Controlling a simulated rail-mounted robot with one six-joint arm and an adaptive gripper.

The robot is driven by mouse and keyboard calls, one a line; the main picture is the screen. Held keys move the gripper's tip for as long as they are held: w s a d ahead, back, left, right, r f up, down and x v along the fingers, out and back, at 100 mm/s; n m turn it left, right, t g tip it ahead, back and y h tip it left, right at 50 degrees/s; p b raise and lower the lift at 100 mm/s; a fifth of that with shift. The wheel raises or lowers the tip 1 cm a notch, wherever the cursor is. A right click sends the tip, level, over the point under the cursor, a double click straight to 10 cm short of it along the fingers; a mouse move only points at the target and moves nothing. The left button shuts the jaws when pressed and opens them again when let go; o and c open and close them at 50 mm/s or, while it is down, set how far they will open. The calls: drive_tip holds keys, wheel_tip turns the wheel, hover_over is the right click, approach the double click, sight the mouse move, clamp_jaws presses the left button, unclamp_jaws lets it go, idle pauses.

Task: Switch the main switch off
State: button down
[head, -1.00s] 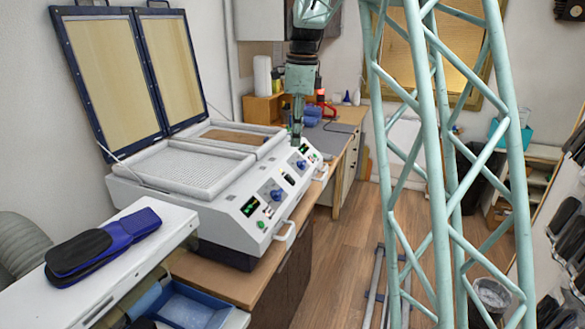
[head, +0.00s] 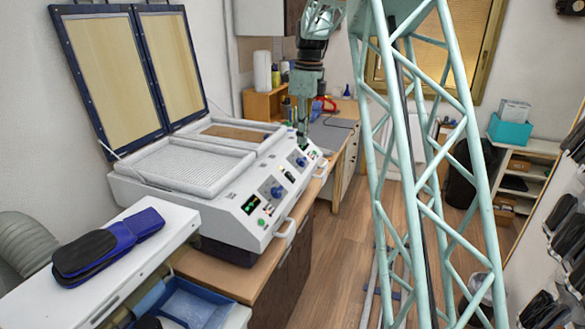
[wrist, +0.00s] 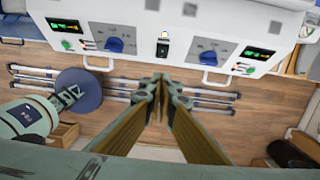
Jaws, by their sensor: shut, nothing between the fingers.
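The main switch (wrist: 163,48) looks to be the small black rocker in the middle of the white press's front panel, between two blue knobs. A small pale light glows above it. It is tiny in the head view (head: 289,176), and I cannot tell which way the rocker is tipped. My gripper (wrist: 160,84) is shut and empty, its fingertips apart from the switch and below it in the wrist view. In the head view my gripper (head: 303,146) points down by the far end of the press.
The white press (head: 205,205) has its two framed lids (head: 130,75) raised. Its displays (wrist: 262,54) are lit green, and handles (wrist: 218,77) stick out from its front. Blue-black insoles (head: 105,240) lie on a white surface at the near left.

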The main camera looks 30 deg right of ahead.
drive_tip(key=shift+f, duration=0.2)
hover_over(293, 177)
drive_tip(key=s, duration=0.1)
wheel_tip(293, 177, down, 11)
drive_tip(key=shift+s+d+f, duration=0.1)
drive_tip(key=shift+d+f, duration=0.05)
drive_tip(key=shift+w+a+f, duration=0.35)
drive_tip(key=shift+w+f, duration=0.1)
drive_tip(key=shift+d, duration=0.15)
idle(0.5)
